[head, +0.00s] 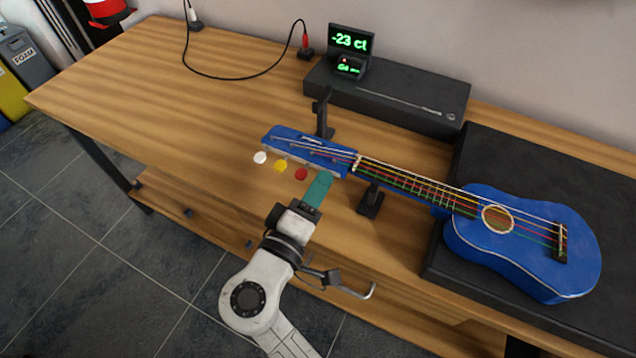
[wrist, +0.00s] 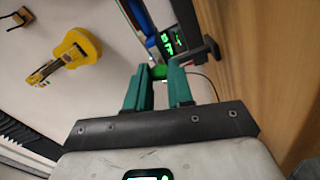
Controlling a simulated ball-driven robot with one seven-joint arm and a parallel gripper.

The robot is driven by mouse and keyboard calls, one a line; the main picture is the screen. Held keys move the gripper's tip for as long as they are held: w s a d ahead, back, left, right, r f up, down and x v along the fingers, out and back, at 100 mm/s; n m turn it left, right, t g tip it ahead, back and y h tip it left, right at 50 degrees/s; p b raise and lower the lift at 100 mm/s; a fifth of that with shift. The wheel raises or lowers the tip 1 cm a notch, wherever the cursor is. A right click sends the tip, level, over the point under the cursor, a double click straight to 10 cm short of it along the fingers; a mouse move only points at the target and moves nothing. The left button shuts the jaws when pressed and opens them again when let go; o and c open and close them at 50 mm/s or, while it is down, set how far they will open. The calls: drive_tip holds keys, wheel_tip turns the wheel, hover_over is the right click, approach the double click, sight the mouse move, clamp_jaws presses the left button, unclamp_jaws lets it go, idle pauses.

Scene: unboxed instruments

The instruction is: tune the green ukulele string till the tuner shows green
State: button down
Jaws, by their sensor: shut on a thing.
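The blue ukulele (head: 500,232) lies with its body on a black pad and its neck over a stand. Its headstock (head: 305,147) points left, with white, yellow and red peg buttons along the near edge. My gripper (head: 322,183) has teal fingers and reaches the headstock's near edge beside the red peg (head: 301,174). It is shut on the green peg (wrist: 158,72), which shows between the fingertips in the wrist view; the fingers hide it in the head view. The tuner (head: 349,42) reads "-23 ct" in green digits, with a small lower display (head: 349,67) beneath.
A black stand (head: 322,113) rises behind the headstock and another (head: 370,200) is under the neck. A long black case (head: 390,95) lies at the back. A cable with a red plug (head: 305,45) crosses the table.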

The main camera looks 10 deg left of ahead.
idle(0.3)
drive_tip(key=c, duration=1.3)
unclamp_jaws()
drive_tip(key=shift+o, duration=0.2)
drive_tip(key=v, duration=1.1)
